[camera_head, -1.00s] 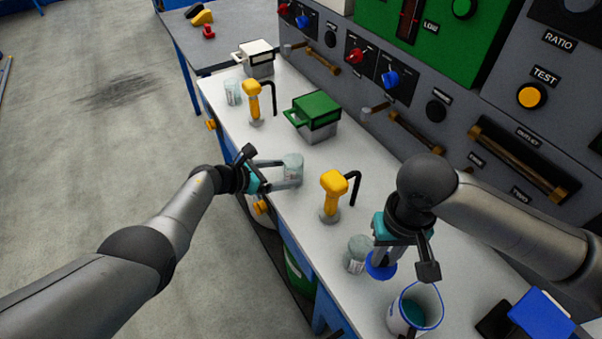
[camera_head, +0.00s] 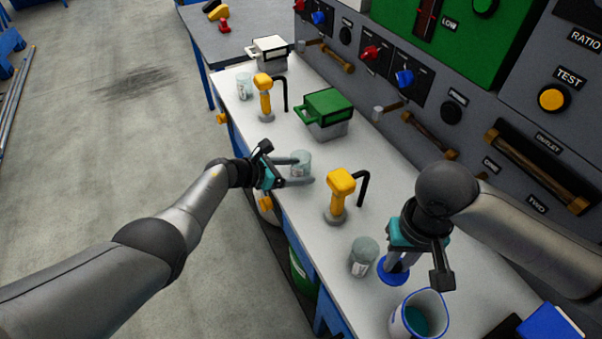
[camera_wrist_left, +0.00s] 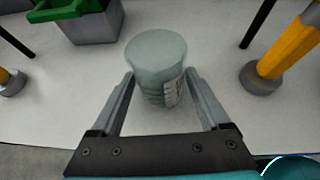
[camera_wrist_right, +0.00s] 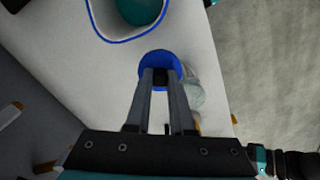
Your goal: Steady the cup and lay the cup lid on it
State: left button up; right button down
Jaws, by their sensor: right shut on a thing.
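A pale, translucent grey-green cup (camera_head: 301,162) stands upright on the white bench, near its front edge. My left gripper (camera_head: 305,171) is open with one finger on each side of this cup. In the left wrist view the cup (camera_wrist_left: 156,62) is between the fingers, with gaps showing on both sides. My right gripper (camera_wrist_right: 160,78) is shut on a round blue lid (camera_wrist_right: 158,56). In the head view the lid (camera_head: 393,271) is beside a second similar cup (camera_head: 363,257); I cannot tell its height above the bench.
A yellow-handled tool on a stand (camera_head: 339,196) is between the two cups. A blue-rimmed pail (camera_head: 420,315) is in front of the lid. A green-topped box (camera_head: 326,115), another yellow tool (camera_head: 264,97) and a third cup (camera_head: 244,86) stand further back. A control panel (camera_head: 470,110) borders the bench.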

pick_arm(q)
jog(key=shift+o, duration=1.4)
